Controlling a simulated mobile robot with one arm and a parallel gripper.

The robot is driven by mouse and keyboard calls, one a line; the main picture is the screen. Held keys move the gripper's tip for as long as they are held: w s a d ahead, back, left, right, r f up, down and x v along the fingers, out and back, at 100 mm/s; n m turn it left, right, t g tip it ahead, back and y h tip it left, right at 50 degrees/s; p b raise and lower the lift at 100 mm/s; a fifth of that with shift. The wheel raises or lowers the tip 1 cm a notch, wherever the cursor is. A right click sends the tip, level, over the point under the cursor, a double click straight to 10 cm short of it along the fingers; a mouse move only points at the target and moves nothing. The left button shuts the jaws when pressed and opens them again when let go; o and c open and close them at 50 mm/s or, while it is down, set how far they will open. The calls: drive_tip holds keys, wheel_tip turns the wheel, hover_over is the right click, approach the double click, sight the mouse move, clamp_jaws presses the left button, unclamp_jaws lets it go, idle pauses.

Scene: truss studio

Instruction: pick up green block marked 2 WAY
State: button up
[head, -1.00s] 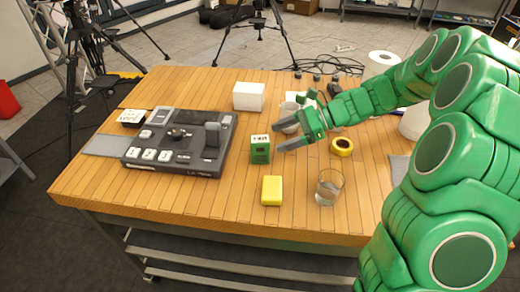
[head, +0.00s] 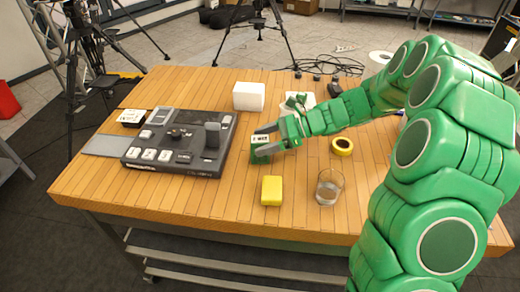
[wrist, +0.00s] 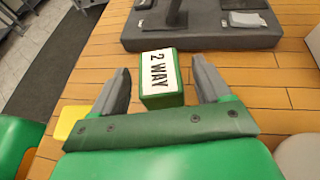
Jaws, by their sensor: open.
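The green block marked 2 WAY (head: 261,143) stands on the wooden table, right of the grey control console. Its white label reads 2 WAY in the wrist view (wrist: 158,70). My gripper (head: 272,146) is at the block, and its near finger hides part of it in the head view. In the wrist view my gripper (wrist: 164,82) is open, with one finger on each side of the block and a gap at each side. The block sits between and slightly beyond the fingertips.
The grey console (head: 178,142) stands close left of the block. A white box (head: 249,96) stands behind. The table's front is clear.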

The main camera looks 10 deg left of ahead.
drive_tip(key=shift+s+a+f, duration=0.15)
drive_tip(key=shift+a+f, duration=0.1)
drive_tip(key=shift+a, duration=0.35)
drive_tip(key=c, duration=1.3)
drive_tip(key=shift+r, duration=0.1)
